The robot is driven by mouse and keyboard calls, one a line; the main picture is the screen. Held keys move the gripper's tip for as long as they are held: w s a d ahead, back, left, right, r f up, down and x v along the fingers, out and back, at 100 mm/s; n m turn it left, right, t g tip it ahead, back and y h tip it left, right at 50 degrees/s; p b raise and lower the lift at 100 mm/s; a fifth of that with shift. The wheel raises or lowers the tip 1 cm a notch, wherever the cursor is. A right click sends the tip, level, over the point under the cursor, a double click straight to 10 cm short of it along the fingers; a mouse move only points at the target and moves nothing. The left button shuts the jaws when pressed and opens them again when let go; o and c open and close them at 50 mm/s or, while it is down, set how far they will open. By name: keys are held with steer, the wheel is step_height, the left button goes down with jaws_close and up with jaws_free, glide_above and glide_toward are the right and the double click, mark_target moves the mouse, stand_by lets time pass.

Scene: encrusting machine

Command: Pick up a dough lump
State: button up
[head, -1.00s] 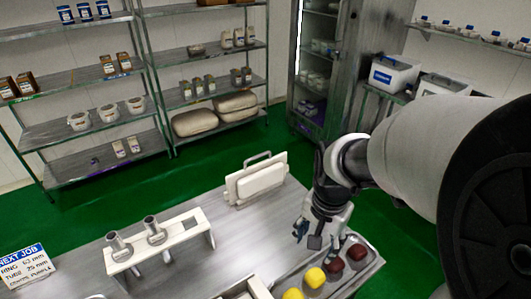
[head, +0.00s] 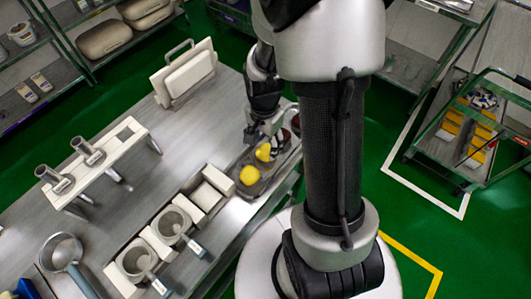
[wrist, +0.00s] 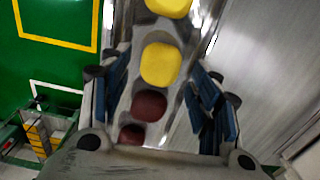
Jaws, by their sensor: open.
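A metal tray (head: 262,182) with rounded hollows sits at the right edge of the steel table. It holds two yellow dough lumps, one nearer (head: 250,175) and one farther (head: 264,152), and two dark red lumps. In the wrist view the yellow lumps (wrist: 160,64) lie ahead, and the dark red lumps (wrist: 149,105) lie nearer my palm. My gripper (wrist: 160,98) is open and empty, pointing down over the tray, with blue-padded fingers on either side of the row. In the head view my gripper (head: 262,130) partly hides the far end with the dark red lumps.
A white stand with metal tubes (head: 103,160) is left on the table, with a white panel on a holder (head: 185,73) behind. White cups (head: 172,224) and a sieve (head: 62,250) are in front. A green-framed trolley (head: 470,130) stands right across green floor.

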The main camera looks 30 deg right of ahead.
mark_target(264, 151)
steer(key=shift+w+f+b, duration=0.15)
steer(key=shift+f+b, duration=1.1)
steer(key=shift+f, duration=1.55)
steer(key=shift+r, duration=0.1)
steer(key=c, duration=0.9)
